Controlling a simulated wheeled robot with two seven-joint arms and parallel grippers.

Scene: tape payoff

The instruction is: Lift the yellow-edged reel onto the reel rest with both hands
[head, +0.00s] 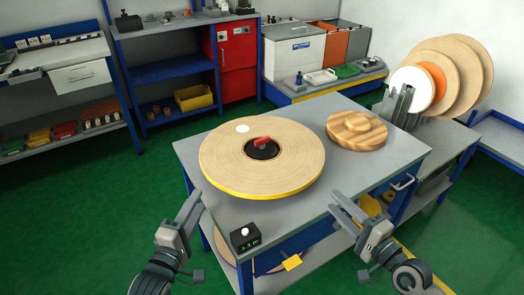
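The yellow-edged reel (220,160) lies flat on the grey table, a wide tan disc with a yellow rim, dark hub and red piece at its centre. A round wooden block with a raised middle (357,130) sits to its right; I cannot tell whether this is the reel rest. My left gripper (194,203) is at the table's left edge, below and left of the reel, apart from it. My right gripper (338,201) is over the table's front edge, below and right of the reel, also apart. Neither appears to hold anything; finger gaps are unclear.
The grey table (310,215) has a small black box with a white button (244,237) at its front left corner. Several large reels (455,70) stand upright at the right. Shelves and a red cabinet (236,58) line the back. Green floor is free at left.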

